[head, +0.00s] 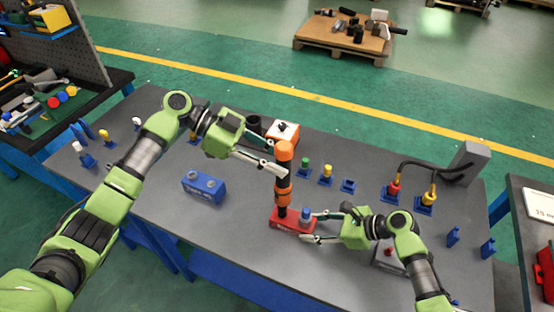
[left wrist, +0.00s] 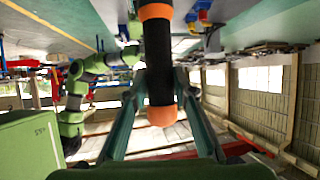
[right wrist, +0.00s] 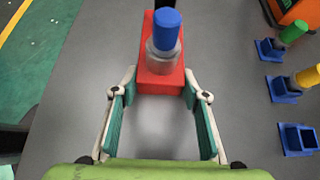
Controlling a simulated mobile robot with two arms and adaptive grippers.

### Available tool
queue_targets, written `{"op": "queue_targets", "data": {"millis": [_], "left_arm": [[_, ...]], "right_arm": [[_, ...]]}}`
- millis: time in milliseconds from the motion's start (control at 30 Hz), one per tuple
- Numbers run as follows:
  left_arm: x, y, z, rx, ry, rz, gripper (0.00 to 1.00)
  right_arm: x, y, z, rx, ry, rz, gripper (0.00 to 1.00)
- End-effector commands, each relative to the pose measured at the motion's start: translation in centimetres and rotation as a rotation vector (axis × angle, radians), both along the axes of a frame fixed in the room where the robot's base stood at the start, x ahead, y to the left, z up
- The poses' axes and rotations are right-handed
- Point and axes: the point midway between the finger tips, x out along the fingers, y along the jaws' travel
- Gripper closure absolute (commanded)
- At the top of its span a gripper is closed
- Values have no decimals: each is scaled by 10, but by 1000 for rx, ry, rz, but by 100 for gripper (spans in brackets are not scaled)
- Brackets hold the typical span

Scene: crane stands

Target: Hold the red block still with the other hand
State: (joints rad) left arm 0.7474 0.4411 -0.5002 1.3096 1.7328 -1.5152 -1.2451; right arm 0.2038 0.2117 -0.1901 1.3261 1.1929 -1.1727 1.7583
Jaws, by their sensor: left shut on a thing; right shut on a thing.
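The red block (head: 283,223) lies on the grey table, and a blue-topped cylinder (right wrist: 167,28) stands in it. My right gripper (head: 311,226) is shut on the near end of the red block; in the right wrist view its fingers lie on both sides of the block (right wrist: 160,80). My left gripper (head: 281,170) is shut on an orange and black tool (head: 284,152), held nearly upright above the block's left part. The tool also shows between the fingers in the left wrist view (left wrist: 158,50). Whether its lower end touches the block cannot be told.
A blue block (head: 204,187) with two holes lies to the left. Behind are an orange-and-white box (head: 283,133) and small blue stands with green (head: 304,165) and yellow (head: 326,172) pegs. A grey post (head: 467,163) with cables stands at right. The table's front left is clear.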

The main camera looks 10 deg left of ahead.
Motion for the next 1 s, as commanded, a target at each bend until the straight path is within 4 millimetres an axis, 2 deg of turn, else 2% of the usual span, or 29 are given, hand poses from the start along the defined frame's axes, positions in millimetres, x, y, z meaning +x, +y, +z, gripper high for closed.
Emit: {"op": "queue_targets", "data": {"millis": [233, 1000], "left_arm": [[1, -1, 3, -6, -4, 0, 100], [1, -1, -10, -7, -4, 0, 100]], "right_arm": [[0, 0, 1, 1, 0, 0, 88], [0, 1, 1, 1, 0, 1, 88]]}}
